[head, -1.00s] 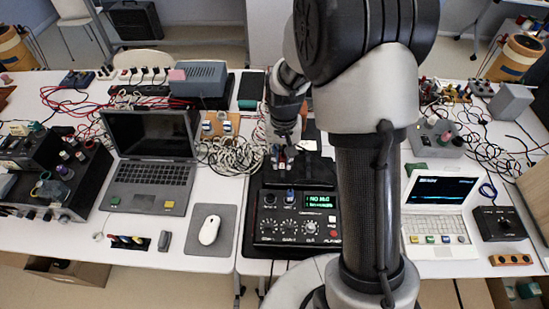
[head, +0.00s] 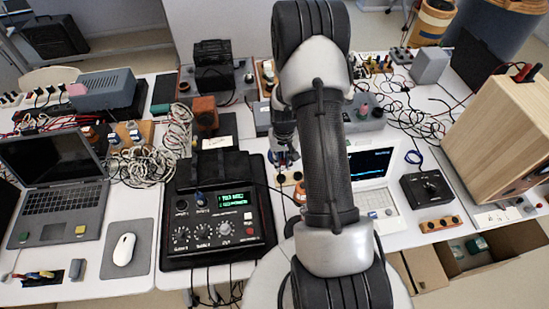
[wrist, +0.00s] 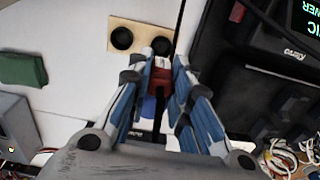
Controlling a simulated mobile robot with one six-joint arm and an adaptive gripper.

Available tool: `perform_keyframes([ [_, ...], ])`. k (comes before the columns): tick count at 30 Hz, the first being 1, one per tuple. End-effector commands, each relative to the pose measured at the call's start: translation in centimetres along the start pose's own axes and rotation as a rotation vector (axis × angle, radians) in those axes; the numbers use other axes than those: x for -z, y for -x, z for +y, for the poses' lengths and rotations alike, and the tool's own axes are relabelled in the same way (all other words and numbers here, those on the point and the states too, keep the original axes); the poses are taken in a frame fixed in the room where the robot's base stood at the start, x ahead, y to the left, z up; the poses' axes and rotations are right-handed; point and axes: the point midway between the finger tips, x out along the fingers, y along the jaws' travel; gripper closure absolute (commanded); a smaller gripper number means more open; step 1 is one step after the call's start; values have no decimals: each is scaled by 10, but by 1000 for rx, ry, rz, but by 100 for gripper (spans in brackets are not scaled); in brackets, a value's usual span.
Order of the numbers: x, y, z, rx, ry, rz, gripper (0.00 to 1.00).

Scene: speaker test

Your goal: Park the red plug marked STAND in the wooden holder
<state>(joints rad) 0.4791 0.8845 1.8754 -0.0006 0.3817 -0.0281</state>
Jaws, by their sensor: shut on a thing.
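My gripper (wrist: 160,82) is shut on a red plug (wrist: 161,77) in the wrist view. The marking on the plug is not readable. A pale wooden holder (wrist: 140,25) with two dark round holes lies just beyond the fingertips. Both holes look empty; the plug is close to the right-hand hole, and I cannot tell its height above it. In the head view my gripper (head: 284,158) is low behind the holder (head: 290,179), right of the black device, and the plug is not clear there. A blue part shows below the plug between the fingers.
The black device (head: 222,222) with knobs and a green display stands close left of the holder. A white laptop (head: 372,190) is to the right, partly behind my arm. A green block (wrist: 22,68) lies on white table left in the wrist view.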

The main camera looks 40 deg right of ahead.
Motion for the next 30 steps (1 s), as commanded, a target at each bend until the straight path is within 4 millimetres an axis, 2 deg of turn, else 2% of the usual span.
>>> perform_keyframes([
  [8, 0, -10, 0, 0, 0, 1, 97],
  [30, 0, -60, 0, 0, 0, 1, 97],
])
